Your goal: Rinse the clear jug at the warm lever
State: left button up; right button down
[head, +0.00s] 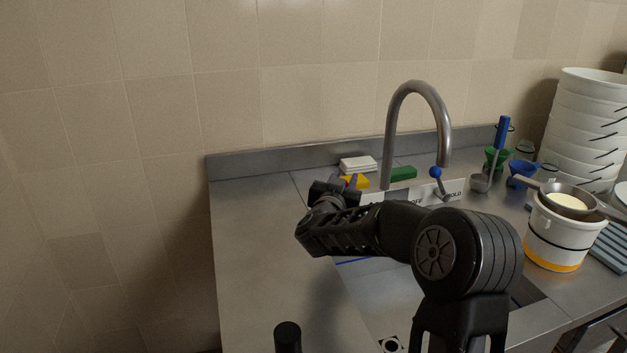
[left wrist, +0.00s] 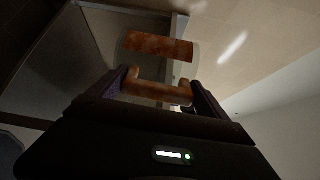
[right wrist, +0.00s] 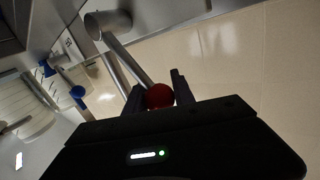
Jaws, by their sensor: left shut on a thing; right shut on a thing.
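In the left wrist view my left gripper (left wrist: 160,90) is shut on the rusty-brown handle of the clear jug (left wrist: 158,47). A brown band crosses the jug's see-through body. What is inside cannot be made out. In the right wrist view my right gripper (right wrist: 157,88) is shut on the red ball knob (right wrist: 159,96) of a metal lever. In the head view the right gripper (head: 335,190) is left of the curved tap (head: 390,130), and the red knob is hidden. The blue-knobbed lever (head: 436,173) stands right of the tap. My left gripper and the jug are not in the head view.
The counter's left side (head: 250,260) is clear.

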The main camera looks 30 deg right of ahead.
jog(key=shift+s+d+r+m+y+p, duration=0.2)
jog(key=shift+d+m+y+p, duration=0.25)
jog(key=shift+d+m, duration=0.2)
jog(key=c, duration=1.1)
grip_release()
jog(key=shift+o, duration=0.2)
jog(key=shift+a, duration=0.15)
jog(key=b+v, duration=0.1)
jog(key=v, duration=1)
jog(key=shift+s+a, duration=0.2)
jog(key=shift+a, duration=0.15)
